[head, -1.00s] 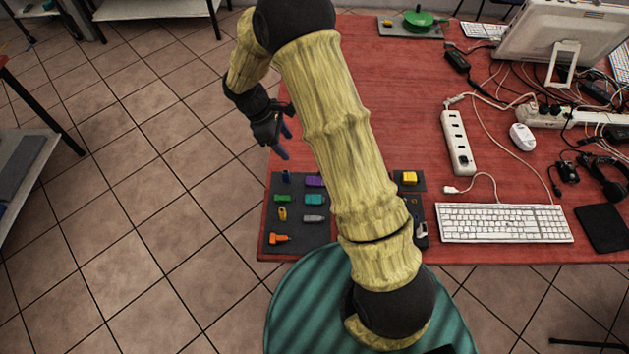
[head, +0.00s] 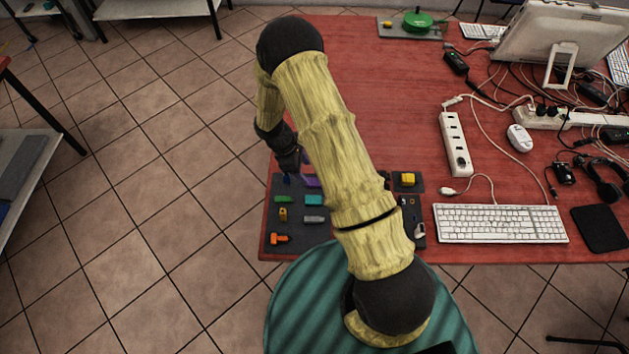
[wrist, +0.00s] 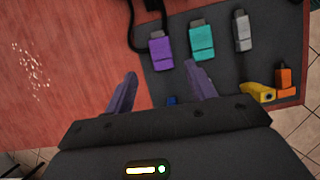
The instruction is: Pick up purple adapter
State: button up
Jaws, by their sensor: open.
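The purple adapter (wrist: 161,51) lies on a dark mat (wrist: 225,88), beside a teal adapter (wrist: 201,42) in the wrist view. In the head view the purple adapter (head: 312,181) is partly hidden by my arm and gripper. My gripper (wrist: 162,92) is open and empty, its two purple fingers apart. In the wrist view the purple adapter shows beyond the fingertips, roughly between them and a little toward the right finger. In the head view my gripper (head: 294,174) is over the mat's far edge, close to the adapter. I cannot tell its exact height.
A grey adapter (wrist: 242,32), a yellow one (wrist: 258,92) and an orange one (wrist: 284,82) lie near on the mat. A blue piece (wrist: 171,100) shows between the fingers. A power strip (head: 455,143) and keyboard (head: 500,223) stand right. The red table (head: 375,95) is clear behind.

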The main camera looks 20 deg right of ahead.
aim_at(311, 181)
jog(key=shift+f, duration=0.1)
jog(key=shift+a+p+x, duration=0.15)
jog(key=shift+p+x, duration=0.35)
jog(key=shift+x, duration=0.8)
jog(key=shift+a+p+x, duration=0.1)
jog(key=shift+p+x, duration=0.35)
jog(key=shift+x, duration=0.8)
jog(key=shift+f, duration=0.1)
jog(key=c, duration=1.2)
